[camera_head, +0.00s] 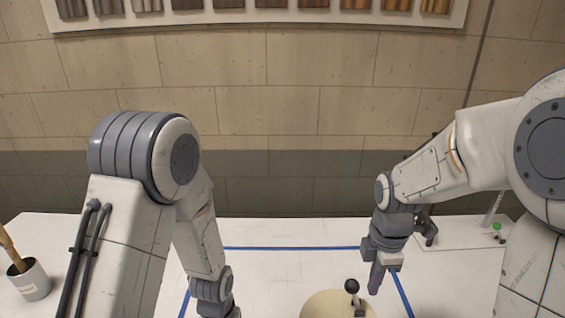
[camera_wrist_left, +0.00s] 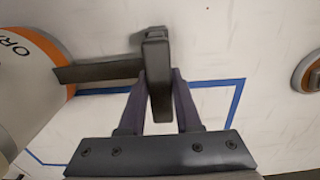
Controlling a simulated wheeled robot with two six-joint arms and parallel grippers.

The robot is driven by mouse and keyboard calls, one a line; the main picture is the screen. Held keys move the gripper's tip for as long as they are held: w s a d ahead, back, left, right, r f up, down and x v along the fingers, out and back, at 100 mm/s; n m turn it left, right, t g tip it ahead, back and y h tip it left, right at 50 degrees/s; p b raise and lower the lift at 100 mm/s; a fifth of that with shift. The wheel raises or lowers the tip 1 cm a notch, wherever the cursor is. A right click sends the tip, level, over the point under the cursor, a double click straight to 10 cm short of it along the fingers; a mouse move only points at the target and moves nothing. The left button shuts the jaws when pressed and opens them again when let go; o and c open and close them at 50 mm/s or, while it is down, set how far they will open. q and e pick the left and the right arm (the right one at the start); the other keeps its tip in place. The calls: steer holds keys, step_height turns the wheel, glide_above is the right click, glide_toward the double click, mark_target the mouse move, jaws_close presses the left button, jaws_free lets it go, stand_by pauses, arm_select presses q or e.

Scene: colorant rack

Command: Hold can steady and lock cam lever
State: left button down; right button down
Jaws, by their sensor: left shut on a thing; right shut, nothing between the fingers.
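The can's pale round top (camera_head: 325,303) shows at the bottom edge of the head view, cut off below. The cam lever (camera_head: 352,287), with a black ball knob, stands on it. My right gripper (camera_head: 376,280) is shut and empty, pointing down just right of the knob, with a small gap in the picture. In the left wrist view the can (camera_wrist_left: 30,80) is white with an orange band and partly seen lettering. My left gripper (camera_wrist_left: 160,82) is shut on the can's dark handle (camera_wrist_left: 155,55). Its fingers are below the frame in the head view.
A cup (camera_head: 33,284) with a wooden-handled tool stands at the far left of the white table. Blue tape (camera_head: 290,248) marks an area. A pale board (camera_head: 455,236) with small parts lies back right. An orange-rimmed round thing (camera_wrist_left: 308,78) is at the wrist view's right edge.

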steer(key=shift+d+r, duration=0.1)
steer(key=shift+d, duration=0.4)
steer(key=shift+d+r, duration=0.2)
steer(key=shift+d, duration=0.75)
steer(key=c, duration=1.5)
jaws_free()
steer(key=o, duration=0.4)
